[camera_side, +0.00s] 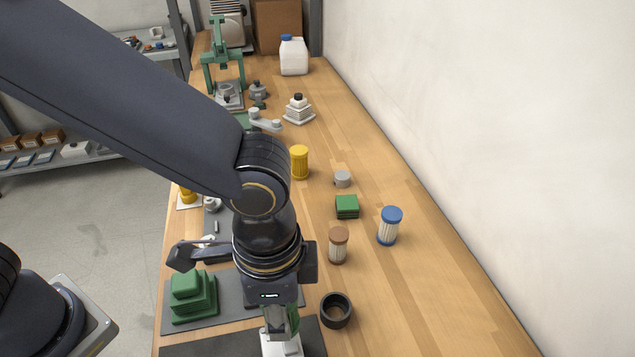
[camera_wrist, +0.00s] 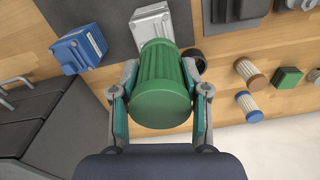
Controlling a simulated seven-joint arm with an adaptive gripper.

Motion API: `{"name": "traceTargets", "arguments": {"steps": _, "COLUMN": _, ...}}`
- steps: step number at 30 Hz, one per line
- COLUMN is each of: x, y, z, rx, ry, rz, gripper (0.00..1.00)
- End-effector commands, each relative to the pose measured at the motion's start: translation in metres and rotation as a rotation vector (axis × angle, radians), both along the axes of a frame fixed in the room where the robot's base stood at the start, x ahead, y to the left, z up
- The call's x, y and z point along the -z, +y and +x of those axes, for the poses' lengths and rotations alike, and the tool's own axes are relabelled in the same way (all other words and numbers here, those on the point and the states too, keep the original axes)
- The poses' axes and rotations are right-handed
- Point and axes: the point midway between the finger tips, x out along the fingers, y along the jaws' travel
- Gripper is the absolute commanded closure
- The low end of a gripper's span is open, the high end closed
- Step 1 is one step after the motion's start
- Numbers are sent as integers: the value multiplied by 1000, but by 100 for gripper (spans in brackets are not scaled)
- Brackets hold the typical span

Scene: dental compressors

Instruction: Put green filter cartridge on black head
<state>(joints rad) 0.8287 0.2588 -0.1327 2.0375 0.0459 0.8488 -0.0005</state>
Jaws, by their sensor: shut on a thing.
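My gripper (camera_wrist: 160,100) is shut on the green filter cartridge (camera_wrist: 160,95), a ribbed cylinder with a plain round end facing the wrist camera. In the side view my gripper (camera_side: 281,318) points down and hides most of the cartridge; a strip of green (camera_side: 293,318) shows between its fingers. A dark stepped block (camera_wrist: 240,8), possibly the black head, is cut by the top edge of the wrist view, up and right of the cartridge. The cartridge is apart from it. I cannot pick out that block in the side view.
A pale grey block (camera_wrist: 152,22) lies beyond the cartridge, with a blue block (camera_wrist: 78,48) to its left. A black cup (camera_side: 336,310) stands nearby. Brown (camera_side: 338,245) and blue (camera_side: 389,226) cartridges and a green stepped block (camera_side: 192,297) are around.

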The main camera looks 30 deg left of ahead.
Motion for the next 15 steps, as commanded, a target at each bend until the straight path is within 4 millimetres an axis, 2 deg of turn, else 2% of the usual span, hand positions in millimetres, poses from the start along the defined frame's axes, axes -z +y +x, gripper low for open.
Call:
{"name": "traceTargets", "arguments": {"steps": 1, "x": -11, "y": 20, "z": -5, "rx": 3, "ry": -6, "rz": -6, "gripper": 90}}
{"name": "traceTargets", "arguments": {"steps": 3, "x": -24, "y": 48, "z": -13, "rx": 7, "ry": -7, "rz": -6, "gripper": 90}}
{"name": "traceTargets", "arguments": {"steps": 9, "x": -52, "y": 120, "z": -37, "rx": -43, "ry": -7, "rz": -5, "gripper": 90}}
{"name": "traceTargets", "arguments": {"steps": 12, "x": -61, "y": 145, "z": -47, "rx": -93, "ry": -5, "rz": -4, "gripper": 90}}
{"name": "traceTargets", "arguments": {"steps": 15, "x": -69, "y": 162, "z": -51, "rx": -157, "ry": -4, "rz": -4, "gripper": 90}}
